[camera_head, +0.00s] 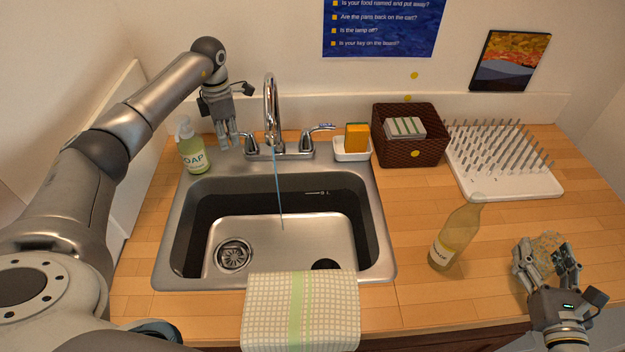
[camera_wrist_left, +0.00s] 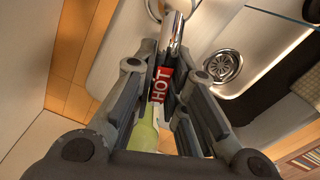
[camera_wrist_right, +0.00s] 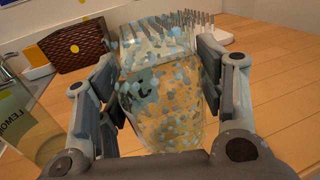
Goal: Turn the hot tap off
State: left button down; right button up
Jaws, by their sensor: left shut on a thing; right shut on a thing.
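The hot tap is the left handle (camera_head: 249,144) of the chrome faucet (camera_head: 270,95); my gripper partly covers its lever in the head view. A thin blue stream of water (camera_head: 279,190) runs from the spout into the sink. My left gripper (camera_head: 229,142) is shut on the hot tap handle. The left wrist view shows its red HOT label (camera_wrist_left: 160,85) between the fingers. My right gripper (camera_head: 546,258) is shut on a clear speckled cup (camera_wrist_right: 160,95) over the right of the counter. The cold handle (camera_head: 318,130) is on the right.
The sink (camera_head: 172,235) has a checked towel (camera_head: 300,310) over its front edge. A soap bottle (camera_head: 193,152) stands close to the left gripper. A sponge holder (camera_head: 351,152), brown basket (camera_head: 408,150), drying rack (camera_head: 505,180) and lemon bottle (camera_head: 455,238) are on the right.

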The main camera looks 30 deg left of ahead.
pick_arm(q)
jog(key=shift+w+a+m, duration=0.2)
jog(key=shift+w+m, duration=0.05)
jog(key=shift+m, duration=0.35)
jog(key=shift+w+a+m, duration=0.2)
jog(key=shift+m, duration=0.4)
pick_arm(e)
jog(key=shift+f, duration=0.3)
pick_arm(q)
jog(key=shift+w+a+m+b, duration=0.2)
jog(key=shift+w+m+b, duration=0.2)
jog(key=shift+m, duration=0.3)
pick_arm(e)
jog(key=shift+f, duration=0.25)
pick_arm(q)
jog(key=shift+w+r+m, duration=0.1)
jog(key=shift+m, duration=0.4)
jog(key=shift+a, duration=0.1)
jog(key=c, duration=0.6)
grip_release()
jog(key=shift+c, duration=0.2)
